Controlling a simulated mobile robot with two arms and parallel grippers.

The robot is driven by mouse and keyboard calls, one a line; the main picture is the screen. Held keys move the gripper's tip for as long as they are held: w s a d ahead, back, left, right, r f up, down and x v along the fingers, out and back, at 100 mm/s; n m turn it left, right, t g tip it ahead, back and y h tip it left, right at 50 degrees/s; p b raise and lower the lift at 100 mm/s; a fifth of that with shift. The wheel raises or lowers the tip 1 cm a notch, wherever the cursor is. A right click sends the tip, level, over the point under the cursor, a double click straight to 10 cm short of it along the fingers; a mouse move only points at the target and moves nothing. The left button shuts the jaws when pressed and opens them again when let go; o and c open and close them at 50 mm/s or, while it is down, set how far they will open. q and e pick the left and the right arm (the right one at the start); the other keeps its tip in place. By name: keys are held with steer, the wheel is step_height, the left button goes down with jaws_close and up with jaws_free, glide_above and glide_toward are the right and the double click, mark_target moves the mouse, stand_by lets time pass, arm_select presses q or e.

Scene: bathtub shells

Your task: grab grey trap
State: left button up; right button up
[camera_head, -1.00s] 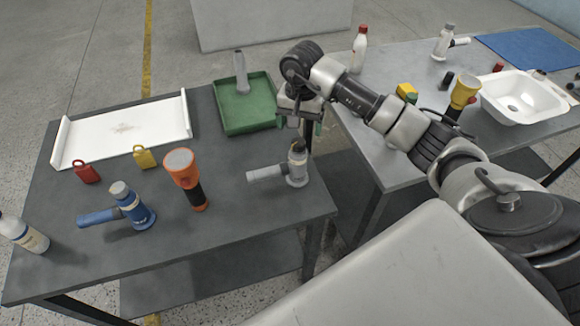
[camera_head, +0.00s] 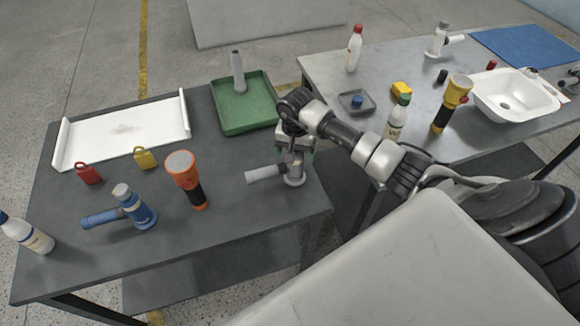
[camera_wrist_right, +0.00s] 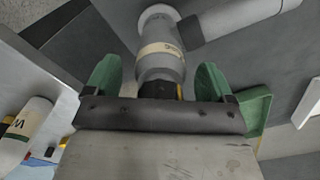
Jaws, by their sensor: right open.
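The grey trap (camera_head: 295,178) stands upright near the right edge of the dark left table, its side pipe pointing left. My right gripper (camera_head: 296,150) is right at its top and hides its upper part in the head view. In the right wrist view the trap's labelled body (camera_wrist_right: 161,58) lies between the two green fingers of the open right gripper (camera_wrist_right: 158,78), with visible room on both sides. I cannot tell whether either finger touches it. My left gripper is not in view.
A blue trap (camera_head: 138,212) and an orange flashlight (camera_head: 186,175) stand to the left. The right table (camera_head: 330,75) holds bottles, a yellow flashlight (camera_head: 452,98) and a white basin (camera_head: 490,112).

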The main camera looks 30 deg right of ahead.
steer(key=c, duration=1.4)
steer(key=shift+o, duration=0.2)
steer(key=shift+r, duration=0.1)
